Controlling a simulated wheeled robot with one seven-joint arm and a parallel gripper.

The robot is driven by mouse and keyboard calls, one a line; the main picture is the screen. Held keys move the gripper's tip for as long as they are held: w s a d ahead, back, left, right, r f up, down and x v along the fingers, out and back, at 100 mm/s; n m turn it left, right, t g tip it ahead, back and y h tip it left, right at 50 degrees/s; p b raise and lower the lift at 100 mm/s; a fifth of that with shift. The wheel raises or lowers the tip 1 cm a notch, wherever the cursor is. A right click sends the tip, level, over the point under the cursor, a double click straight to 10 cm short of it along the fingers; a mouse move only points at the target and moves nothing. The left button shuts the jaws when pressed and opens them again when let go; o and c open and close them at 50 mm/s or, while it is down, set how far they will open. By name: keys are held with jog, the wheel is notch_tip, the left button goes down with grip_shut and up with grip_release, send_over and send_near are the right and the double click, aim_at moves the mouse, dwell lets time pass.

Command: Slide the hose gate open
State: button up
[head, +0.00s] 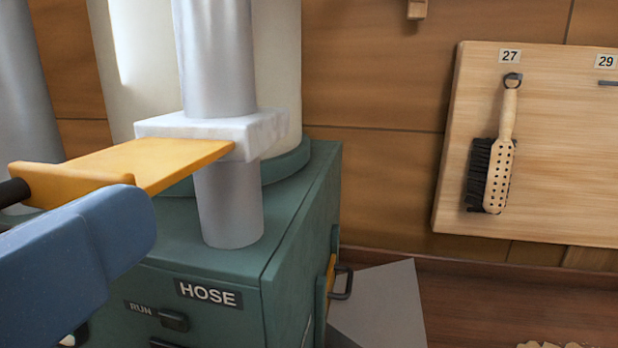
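The hose gate is a yellow plate (150,162) that runs through a white collar (215,135) on the grey vertical pipe (226,200). Much of the plate sticks out of the collar to the left. A label reading HOSE (209,294) is on the green cabinet below. A blue part of my arm (80,255) is in front of the plate at lower left.
The green cabinet (315,215) stands under the pipe, with a RUN switch (172,318) and a dark side handle (343,283). A cream drum (130,60) is behind the pipe. A brush (499,160) hangs on a wooden board (560,130) at right.

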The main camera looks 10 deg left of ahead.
jog(key=s+b, duration=0.1)
jog(key=s, duration=0.6)
jog(key=shift+a, duration=0.25)
jog(key=shift+w+f, duration=0.1)
jog(key=shift+w, duration=0.05)
jog(key=w+d+f+n+y, duration=0.35)
jog(key=w+f+n, duration=0.35)
jog(key=w+f, duration=0.65)
jog(key=d+f+n+g+y, duration=0.1)
jog(key=d+f, duration=0.4)
jog(key=f, duration=0.3)
jog(key=d+f+n+g+y, duration=0.1)
jog(key=d+f+n, duration=0.1)
jog(key=d+f, duration=0.55)
jog(key=s+d+f+m+g, duration=0.2)
jog(key=s+d+f, duration=0.6)
jog(key=d+f, duration=0.15)
jog(key=s+d+r+m+h, duration=0.3)
jog(key=s+d+m, duration=0.4)
jog(key=s+d, duration=0.4)
jog(key=s+h, duration=0.1)
jog(key=s, duration=0.1)
jog(key=shift+s+r+t, duration=0.4)
